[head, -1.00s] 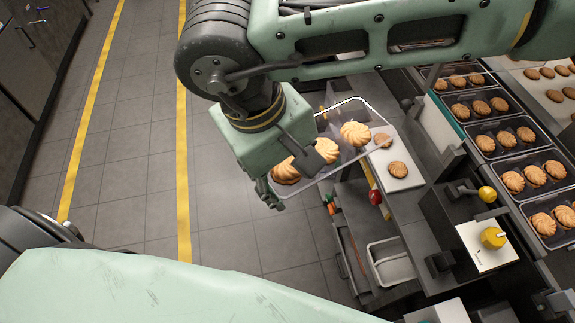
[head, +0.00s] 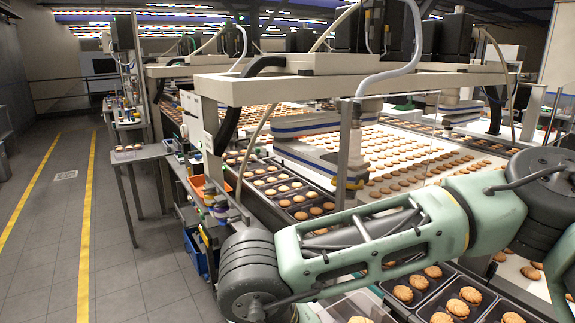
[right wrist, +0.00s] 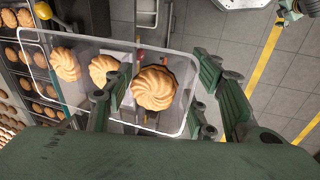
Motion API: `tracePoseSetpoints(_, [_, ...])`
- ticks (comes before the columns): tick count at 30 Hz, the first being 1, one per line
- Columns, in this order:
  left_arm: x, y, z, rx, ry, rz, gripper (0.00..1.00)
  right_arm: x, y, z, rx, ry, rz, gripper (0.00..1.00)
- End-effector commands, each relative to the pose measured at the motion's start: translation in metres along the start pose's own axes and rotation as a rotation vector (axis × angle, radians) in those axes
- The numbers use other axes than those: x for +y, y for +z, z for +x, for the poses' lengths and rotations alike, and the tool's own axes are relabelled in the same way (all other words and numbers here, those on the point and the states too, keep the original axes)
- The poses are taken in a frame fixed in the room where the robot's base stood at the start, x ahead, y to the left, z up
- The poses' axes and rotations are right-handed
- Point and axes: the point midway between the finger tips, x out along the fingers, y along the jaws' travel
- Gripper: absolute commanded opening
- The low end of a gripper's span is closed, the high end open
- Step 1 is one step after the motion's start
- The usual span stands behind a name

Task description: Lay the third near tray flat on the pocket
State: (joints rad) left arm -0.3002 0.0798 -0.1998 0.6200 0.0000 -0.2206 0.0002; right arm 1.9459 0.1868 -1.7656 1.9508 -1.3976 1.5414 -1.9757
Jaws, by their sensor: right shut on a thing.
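My right gripper (right wrist: 160,92) is shut on a clear tray (right wrist: 78,112) in the right wrist view, with fingers on both sides of the tray's near part. Three round, ridged biscuits (right wrist: 153,88) lie in a row in this tray. In the head view only a clear tray edge with a biscuit (head: 360,320) shows at the bottom, and my right gripper is out of frame. A small green part at the top right of the right wrist view seems to be my left gripper (right wrist: 291,14); its jaws are unclear. I cannot make out which pocket is meant.
Dark trays of biscuits (head: 437,308) stand along the line's near side. The conveyor (head: 385,150) carries many biscuits under gantry frames. A small side table (head: 140,154) stands at the left. The floor aisle (head: 60,230) with yellow lines is clear.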

Motion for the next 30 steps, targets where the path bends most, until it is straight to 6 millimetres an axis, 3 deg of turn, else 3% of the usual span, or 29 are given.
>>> tracePoseSetpoints(3, [0.000,-0.001,0.000,0.001,0.000,0.000,1.00,0.045,0.022,0.028,-0.042,-0.001,0.151,0.25])
tracePoseSetpoints(7, [0.001,-0.001,0.000,0.001,0.001,0.000,1.00,0.083,0.051,0.056,-0.086,0.003,0.297,0.25])
tracePoseSetpoints(12, [0.001,-0.001,0.000,0.001,0.001,0.000,1.00,0.112,0.087,0.083,-0.135,0.006,0.438,0.25])
tracePoseSetpoints(16, [0.001,-0.001,0.000,0.001,0.001,0.000,1.00,0.122,0.103,0.093,-0.157,0.008,0.499,0.25])
tracePoseSetpoints(20, [0.001,-0.001,0.000,0.002,0.001,0.000,1.00,0.126,0.110,0.098,-0.167,0.008,0.524,0.25])
tracePoseSetpoints(27, [0.001,-0.001,0.000,0.002,0.001,0.000,1.00,0.151,0.082,0.067,-0.160,0.016,0.530,0.25])
tracePoseSetpoints(30, [0.001,-0.001,0.000,0.002,0.001,0.000,1.00,0.153,0.080,0.064,-0.166,0.013,0.524,0.25])
